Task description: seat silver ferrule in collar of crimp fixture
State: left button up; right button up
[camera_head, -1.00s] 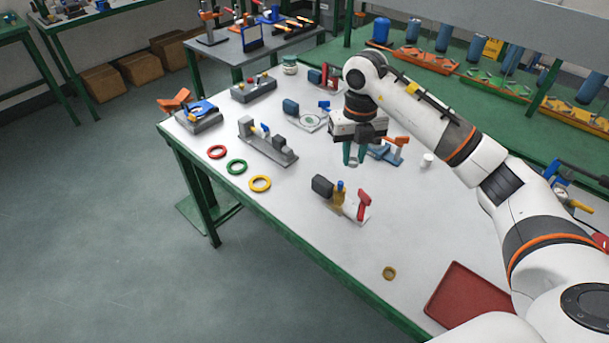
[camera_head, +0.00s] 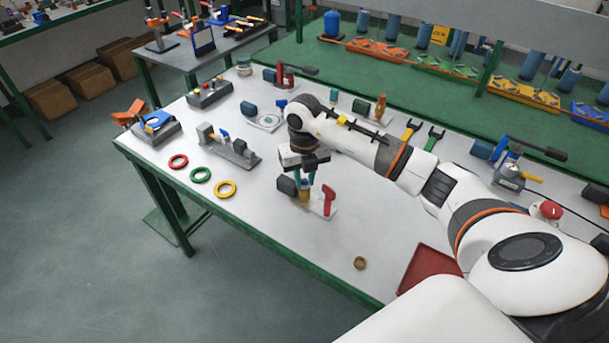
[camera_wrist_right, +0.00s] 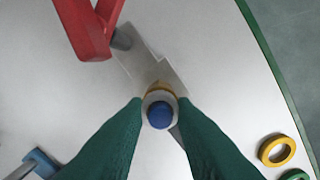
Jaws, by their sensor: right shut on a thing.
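The crimp fixture stands on the white bench with a dark block (camera_head: 287,186), a yellow collar (camera_head: 305,196) and a red lever (camera_head: 329,200). In the right wrist view the red lever (camera_wrist_right: 86,28) is at upper left. My right gripper (camera_head: 306,180) is directly over the collar, pointing down. Its green fingertips (camera_wrist_right: 160,108) are shut on a pale silver ring, apparently the ferrule (camera_wrist_right: 150,98). A blue round tip (camera_wrist_right: 160,115) shows inside the ring, and yellow collar shows just behind it. Whether the ring touches the collar is hidden. My left gripper is out of view.
Red (camera_head: 178,161), green (camera_head: 200,174) and yellow (camera_head: 225,189) rings lie left of the fixture. A grey clamp fixture (camera_head: 237,153) stands behind them. A small brass ring (camera_head: 360,263) and red tray (camera_head: 424,270) lie towards the front. The bench between is clear.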

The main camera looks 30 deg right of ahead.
aim_at(305, 180)
jog(key=o, duration=1)
jog(key=shift+f, duration=0.1)
jog(key=shift+c, duration=0.2)
notch_tip(305, 180, up, 12)
jog(key=b, duration=0.1)
jog(key=shift+r+b, duration=0.2)
jog(key=shift+b, duration=0.2)
